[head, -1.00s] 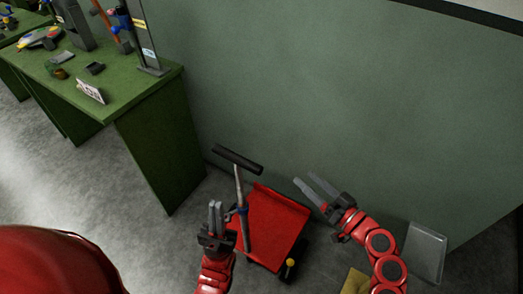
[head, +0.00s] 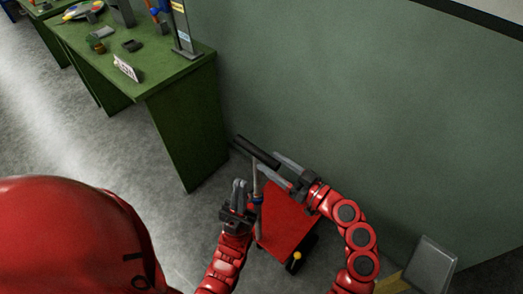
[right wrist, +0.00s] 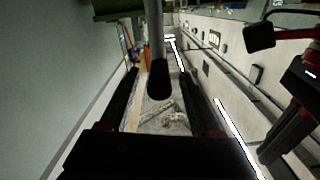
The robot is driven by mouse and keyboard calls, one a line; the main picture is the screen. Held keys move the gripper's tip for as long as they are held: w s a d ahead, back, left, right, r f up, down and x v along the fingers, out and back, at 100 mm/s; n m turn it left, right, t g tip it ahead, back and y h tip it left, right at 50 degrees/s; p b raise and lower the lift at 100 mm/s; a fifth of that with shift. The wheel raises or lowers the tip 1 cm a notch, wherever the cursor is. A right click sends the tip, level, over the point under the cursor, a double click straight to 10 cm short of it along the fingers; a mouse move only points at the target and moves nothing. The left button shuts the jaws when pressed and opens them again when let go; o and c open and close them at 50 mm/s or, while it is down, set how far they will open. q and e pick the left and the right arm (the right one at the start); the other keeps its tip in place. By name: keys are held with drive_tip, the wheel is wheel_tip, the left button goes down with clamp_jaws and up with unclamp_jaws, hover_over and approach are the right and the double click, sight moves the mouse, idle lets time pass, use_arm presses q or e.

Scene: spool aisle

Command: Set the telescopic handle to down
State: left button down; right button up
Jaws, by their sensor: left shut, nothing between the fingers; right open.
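The telescopic handle stands up from a red cart (head: 287,222) in the head view. In the right wrist view, a grey, dark-ended rod (right wrist: 156,50) shows between the open fingers, likely part of the handle. My left gripper (head: 239,184) is shut and empty, just left of the pole; I cannot tell whether it touches.
A green wall (head: 350,120) rises close behind the cart. A green workbench (head: 180,85) with tools stands at left. A yellow-tipped knob (head: 297,257) is at the cart's front. A grey panel (head: 432,264) is at lower right. Grey floor (head: 90,140) is open at left.

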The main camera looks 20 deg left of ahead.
sight(261, 156)
drive_tip(key=x, duration=0.4)
drive_tip(key=shift+r+p, duration=0.1)
drive_tip(key=shift+p, duration=0.25)
drive_tip(key=shift+w+a, duration=0.1)
drive_tip(key=shift+a, duration=0.15)
clamp_jaws()
idle(0.9)
